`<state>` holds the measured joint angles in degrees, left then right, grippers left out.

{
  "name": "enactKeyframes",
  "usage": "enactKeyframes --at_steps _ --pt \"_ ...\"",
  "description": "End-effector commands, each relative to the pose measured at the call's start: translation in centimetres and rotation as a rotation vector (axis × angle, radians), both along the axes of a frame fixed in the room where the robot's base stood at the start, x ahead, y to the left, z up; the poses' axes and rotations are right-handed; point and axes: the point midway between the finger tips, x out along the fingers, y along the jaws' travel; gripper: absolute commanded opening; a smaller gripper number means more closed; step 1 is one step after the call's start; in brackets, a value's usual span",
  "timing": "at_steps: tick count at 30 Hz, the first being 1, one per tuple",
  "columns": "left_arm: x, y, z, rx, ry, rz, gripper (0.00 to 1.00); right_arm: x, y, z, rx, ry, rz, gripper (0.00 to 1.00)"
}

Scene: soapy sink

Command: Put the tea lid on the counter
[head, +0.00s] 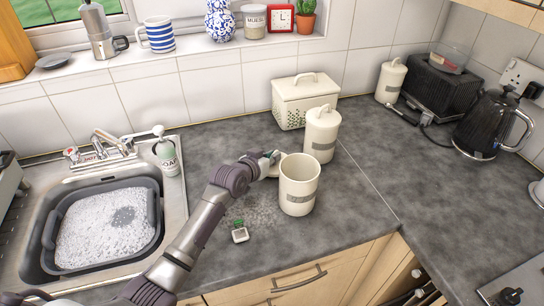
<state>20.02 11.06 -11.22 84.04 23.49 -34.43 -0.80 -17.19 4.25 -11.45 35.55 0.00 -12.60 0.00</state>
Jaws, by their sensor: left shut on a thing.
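An open cream canister (299,186) with a grey label band stands on the counter (345,230) without a lid. I cannot read its label. My left gripper (272,158) is just behind and left of its rim, at the end of my arm reaching in from the lower left. It is shut on a cream piece that looks like the tea lid (274,171), largely hidden by the gripper and the canister. I cannot tell whether the lid touches the canister. My right gripper is not in view.
A lidded cream canister (321,134) and a bread bin (302,101) stand behind. A small green-and-white object (239,232) lies in front. The sink (105,232) with a soapy basin is left. A toaster (440,85) and kettle (488,125) are right. Counter right of the canister is clear.

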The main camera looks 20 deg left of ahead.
Motion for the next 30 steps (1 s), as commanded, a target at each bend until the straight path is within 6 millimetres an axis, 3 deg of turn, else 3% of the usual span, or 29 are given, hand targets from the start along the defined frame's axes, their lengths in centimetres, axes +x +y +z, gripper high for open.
enactKeyframes --at_steps 1,2,6,19,30 --pt "0.0 0.0 0.0 0.0 -0.001 0.0 0.0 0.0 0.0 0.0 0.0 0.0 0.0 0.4" --pt "0.0 0.0 -0.1 0.0 0.0 0.0 0.12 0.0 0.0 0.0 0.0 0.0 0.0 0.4" --pt "0.0 0.0 0.0 0.0 0.0 0.0 0.35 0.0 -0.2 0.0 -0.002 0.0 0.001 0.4" --pt "-0.8 0.3 0.3 0.0 -0.001 0.0 0.35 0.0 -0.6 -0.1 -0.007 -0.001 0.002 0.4" --pt "-7.2 2.0 2.9 0.001 -0.001 0.0 0.35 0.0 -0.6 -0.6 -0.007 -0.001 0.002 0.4"
